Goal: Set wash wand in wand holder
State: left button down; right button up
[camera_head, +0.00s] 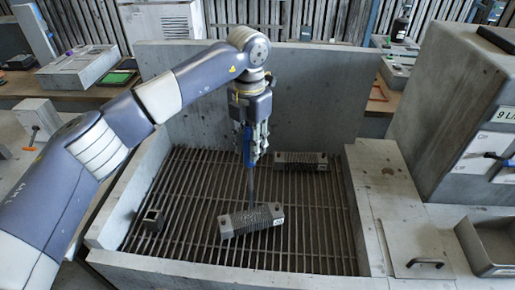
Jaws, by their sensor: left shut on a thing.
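My left gripper (254,148) is shut on the blue handle of the wash wand (247,146), above the slatted floor of the basin. The wand hangs about upright, its thin dark rod (251,187) pointing down. The rod's tip shows just at the near finned grey block (251,219); I cannot tell whether it touches. My right gripper is not in view.
The grey basin has a high back wall (300,90) and low side walls. A second finned block (300,160) lies toward the back right. A large grey cabinet (450,110) and a grey tray (488,245) stand at the right. The slats between socket and near block are clear.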

pick_arm(q)
jog(key=shift+w+a+r, duration=0.2)
jog(key=shift+w+a, duration=0.1)
jog(key=shift+a, duration=0.1)
